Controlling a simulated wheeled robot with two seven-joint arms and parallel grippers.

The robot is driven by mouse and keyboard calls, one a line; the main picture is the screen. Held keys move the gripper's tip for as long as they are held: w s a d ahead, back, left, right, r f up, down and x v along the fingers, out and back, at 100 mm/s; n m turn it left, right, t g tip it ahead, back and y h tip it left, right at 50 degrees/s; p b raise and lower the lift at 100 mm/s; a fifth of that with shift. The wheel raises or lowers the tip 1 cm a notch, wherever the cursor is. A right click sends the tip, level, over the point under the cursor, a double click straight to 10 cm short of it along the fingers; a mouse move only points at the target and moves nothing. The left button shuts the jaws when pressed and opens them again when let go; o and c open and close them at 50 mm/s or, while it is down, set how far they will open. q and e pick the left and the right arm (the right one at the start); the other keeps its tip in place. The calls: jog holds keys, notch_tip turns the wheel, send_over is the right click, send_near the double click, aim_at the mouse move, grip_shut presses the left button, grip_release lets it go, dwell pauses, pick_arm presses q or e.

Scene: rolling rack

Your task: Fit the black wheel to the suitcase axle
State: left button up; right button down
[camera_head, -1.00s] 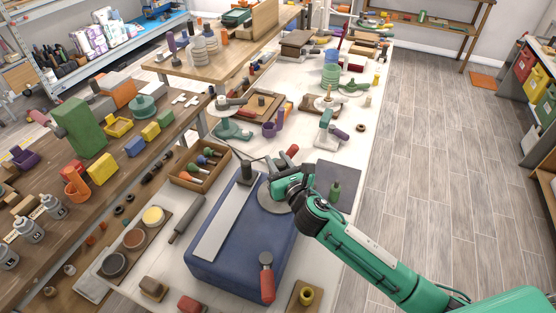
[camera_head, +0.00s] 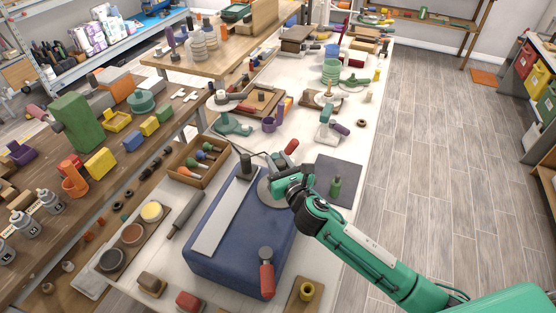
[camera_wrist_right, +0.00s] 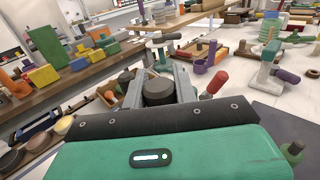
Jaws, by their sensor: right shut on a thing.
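The blue suitcase (camera_head: 236,262) lies flat on the white table, with a pale grey strip (camera_head: 226,212) along its top. My right gripper (camera_head: 276,164) is above its far right part, over a round grey disc (camera_head: 266,192) that the gripper partly hides. In the right wrist view, my right gripper (camera_wrist_right: 167,88) is shut on a short black cylinder, which looks like the black wheel (camera_wrist_right: 158,92). The head view mostly hides this wheel. A dark upright cylinder (camera_head: 246,166) stands at the suitcase's far end. I cannot make out the axle clearly. My left gripper is not in view.
A red-handled tool (camera_head: 266,274) is at the suitcase's near right. A wooden tray (camera_head: 186,176) of colored-handled tools lies left. A red handle (camera_head: 291,146) lies just beyond the gripper.

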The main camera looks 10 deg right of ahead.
jog(key=shift+f+b, duration=0.4)
jog(key=shift+f, duration=0.3)
jog(key=shift+s+f, duration=0.1)
jog(key=shift+f, duration=0.05)
jog(key=c, duration=1)
grip_release()
jog(key=shift+b+v, duration=1.5)
jog(key=shift+v, duration=5.4)
